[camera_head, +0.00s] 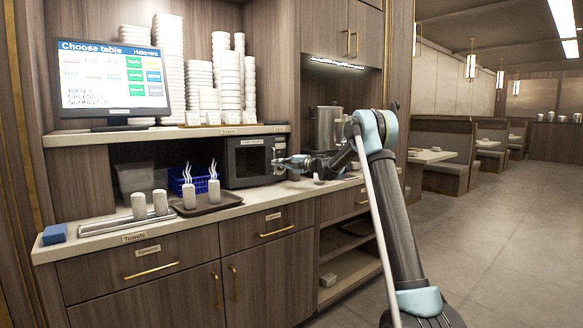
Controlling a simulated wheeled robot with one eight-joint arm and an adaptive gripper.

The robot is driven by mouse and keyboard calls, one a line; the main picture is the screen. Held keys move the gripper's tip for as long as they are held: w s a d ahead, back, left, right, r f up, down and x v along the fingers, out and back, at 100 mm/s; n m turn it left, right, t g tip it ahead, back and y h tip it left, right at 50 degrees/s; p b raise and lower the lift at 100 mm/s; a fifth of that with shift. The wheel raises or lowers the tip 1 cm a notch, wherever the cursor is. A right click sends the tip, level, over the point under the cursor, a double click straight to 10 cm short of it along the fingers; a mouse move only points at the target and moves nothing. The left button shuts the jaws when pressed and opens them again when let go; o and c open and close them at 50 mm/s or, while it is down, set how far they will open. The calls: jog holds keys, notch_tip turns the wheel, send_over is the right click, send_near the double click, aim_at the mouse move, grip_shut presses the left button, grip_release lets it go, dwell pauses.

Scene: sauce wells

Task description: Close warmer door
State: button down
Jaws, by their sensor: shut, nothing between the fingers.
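My gripper and wrist hide some of the warmer's right side.
More rolled towels (138,205) stand left. A blue block (54,234) lies at the counter's left end. A metal container (328,127) stands right.

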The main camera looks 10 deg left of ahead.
aim_at(268, 161)
jog(key=shift+w+a, duration=0.4)
jog(key=shift+w, duration=0.45)
jog(key=shift+w+a, duration=0.35)
jog(key=shift+w, duration=0.5)
